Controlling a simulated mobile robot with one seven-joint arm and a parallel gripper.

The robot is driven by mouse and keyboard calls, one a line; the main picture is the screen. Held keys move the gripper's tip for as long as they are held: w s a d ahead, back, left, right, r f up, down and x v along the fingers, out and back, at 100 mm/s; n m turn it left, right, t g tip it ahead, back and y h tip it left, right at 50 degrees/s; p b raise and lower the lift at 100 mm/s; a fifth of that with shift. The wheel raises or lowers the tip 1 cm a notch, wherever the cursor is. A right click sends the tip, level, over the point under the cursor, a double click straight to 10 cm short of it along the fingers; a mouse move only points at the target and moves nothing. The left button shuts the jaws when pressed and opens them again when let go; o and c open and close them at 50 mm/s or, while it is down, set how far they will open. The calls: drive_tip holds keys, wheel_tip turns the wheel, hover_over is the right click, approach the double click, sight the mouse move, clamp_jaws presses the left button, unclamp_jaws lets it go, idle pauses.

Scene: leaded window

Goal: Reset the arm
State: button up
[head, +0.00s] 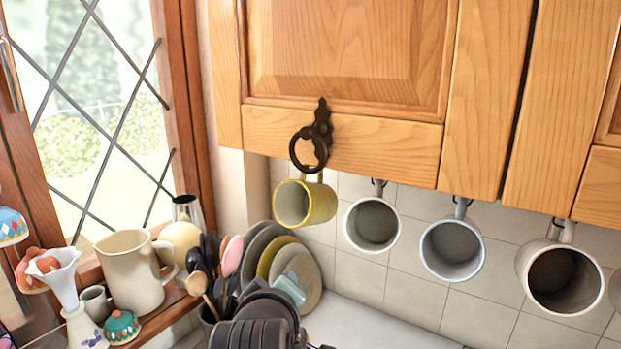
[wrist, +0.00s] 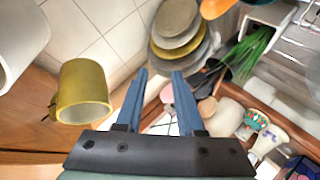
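My gripper (wrist: 158,84) shows in the wrist view with two blue fingers spread apart and nothing between them. Its fingers point toward the stacked plates (wrist: 180,30) and the utensils on the counter, apart from them. A yellow mug (wrist: 82,92) hangs to the left of the fingers in the wrist view, not touching them. There the same yellow mug (head: 307,203) hangs under the wooden cabinet.
Several mugs hang under the cabinet (head: 345,140), including a white one (head: 372,226). A black ring handle (head: 314,139) hangs on the cabinet door. A cream pitcher (head: 130,270) and small ornaments crowd the window sill. Plates (head: 300,270) and utensils fill the counter corner; counter to their right is clear.

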drive_tip(key=s+d+r+m+t, duration=0.1)
drive_tip(key=s+r+m+t, duration=0.2)
drive_tip(key=r, duration=0.8)
drive_tip(key=s+d+r+m+t, duration=0.2)
drive_tip(key=s+r+t, duration=0.5)
drive_tip(key=r, duration=0.5)
drive_tip(key=s+d+r+m+t, duration=0.1)
drive_tip(key=s+r+m+t, duration=0.3)
drive_tip(key=s+r, duration=0.5)
wheel_tip(320, 180, up, 3)
drive_tip(key=shift+d+f+m+t, duration=0.1)
drive_tip(key=shift+d+m+t, duration=0.1)
drive_tip(key=shift+m+t, duration=0.25)
